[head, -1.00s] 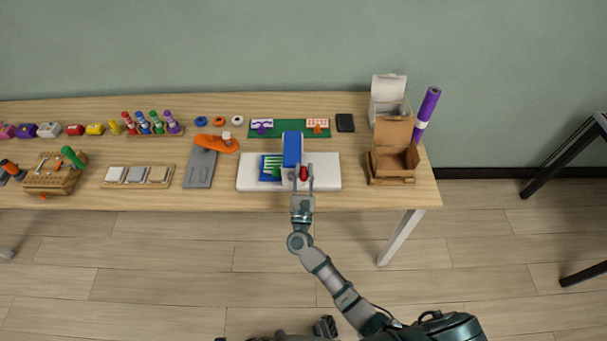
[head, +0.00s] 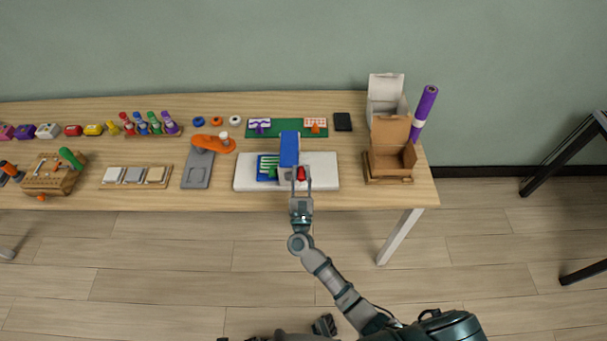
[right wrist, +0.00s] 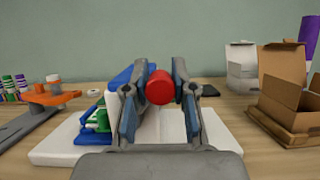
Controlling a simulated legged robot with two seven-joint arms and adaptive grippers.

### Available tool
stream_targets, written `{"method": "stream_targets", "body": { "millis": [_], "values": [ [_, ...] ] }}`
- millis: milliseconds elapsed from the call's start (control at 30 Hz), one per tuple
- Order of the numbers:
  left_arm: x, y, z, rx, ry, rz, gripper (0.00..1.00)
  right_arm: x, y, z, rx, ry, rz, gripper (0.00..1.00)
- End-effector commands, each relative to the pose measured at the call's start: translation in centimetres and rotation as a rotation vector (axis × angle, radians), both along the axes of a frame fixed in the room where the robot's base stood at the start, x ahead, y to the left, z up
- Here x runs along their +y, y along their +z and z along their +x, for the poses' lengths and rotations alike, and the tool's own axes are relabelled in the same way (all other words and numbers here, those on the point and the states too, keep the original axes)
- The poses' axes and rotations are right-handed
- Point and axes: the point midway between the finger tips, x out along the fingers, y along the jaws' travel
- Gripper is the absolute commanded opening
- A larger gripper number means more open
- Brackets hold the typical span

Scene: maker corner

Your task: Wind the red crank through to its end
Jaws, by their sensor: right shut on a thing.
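The red crank knob (head: 301,174) is at the front right of a small machine with a blue top (head: 290,148) and a white base plate (head: 326,172). My right gripper (head: 301,178) reaches over the table's front edge and is shut on the knob. In the right wrist view the red knob (right wrist: 159,87) sits between the two fingers of this gripper (right wrist: 159,100). The crank's arm behind the knob is hidden. My left gripper does not show clearly.
An open cardboard box (head: 391,160) and a white box (head: 386,98) stand to the right, with a purple roll (head: 424,112). A grey device with an orange arm (head: 197,168) lies to the left. A green board (head: 288,129) lies behind the machine.

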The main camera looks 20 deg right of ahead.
Motion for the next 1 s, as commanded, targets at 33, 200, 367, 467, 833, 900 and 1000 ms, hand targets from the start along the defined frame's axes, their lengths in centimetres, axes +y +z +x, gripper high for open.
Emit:
{"method": "stream_targets", "body": {
  "millis": [33,200,367,467,833,900,1000],
  "values": [
    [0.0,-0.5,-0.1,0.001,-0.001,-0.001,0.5,0.4,-0.3,0.1,0.019,0.01,-0.023,0.0],
    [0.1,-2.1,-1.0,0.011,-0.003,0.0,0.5,1.0,0.2,0.3,0.052,0.009,-0.141,0.0],
    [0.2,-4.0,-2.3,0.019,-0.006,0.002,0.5,1.7,0.7,0.5,0.092,0.006,-0.283,0.0],
    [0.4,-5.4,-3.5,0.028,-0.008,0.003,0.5,2.3,0.9,0.6,0.118,0.006,-0.375,0.0],
    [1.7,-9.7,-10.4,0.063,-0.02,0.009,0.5,4.4,1.1,1.3,0.215,0.006,-0.713,0.0],
    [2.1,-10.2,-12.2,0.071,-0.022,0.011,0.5,4.8,1.1,1.4,0.234,0.005,-0.778,0.0],
    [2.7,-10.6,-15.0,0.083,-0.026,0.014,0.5,5.3,1.0,1.5,0.26,0.004,-0.868,0.0]
  ]
}}
